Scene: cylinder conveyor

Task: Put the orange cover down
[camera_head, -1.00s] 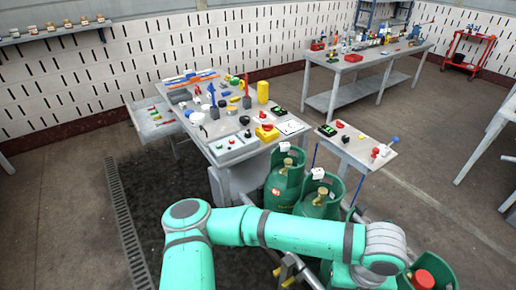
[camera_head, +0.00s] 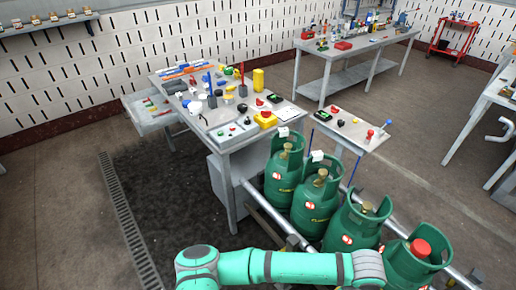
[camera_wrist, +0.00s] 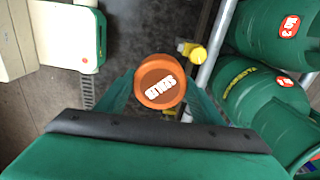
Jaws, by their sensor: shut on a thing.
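In the wrist view my gripper (camera_wrist: 157,97) is shut on the round orange cover (camera_wrist: 160,70), which has white lettering on its top. The cover is between the two green fingers, above the floor and beside the conveyor rail. In the head view the cover and my fingertips are out of sight; only my green arm shows along the bottom edge.
Several green gas cylinders (camera_head: 306,206) stand in a row on the conveyor rails (camera_head: 262,210). The one nearest the right has a red cap (camera_head: 420,248). A cluttered workbench (camera_head: 232,138) stands behind. A small side table (camera_head: 347,133) adjoins it. Dark floor lies left of the conveyor.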

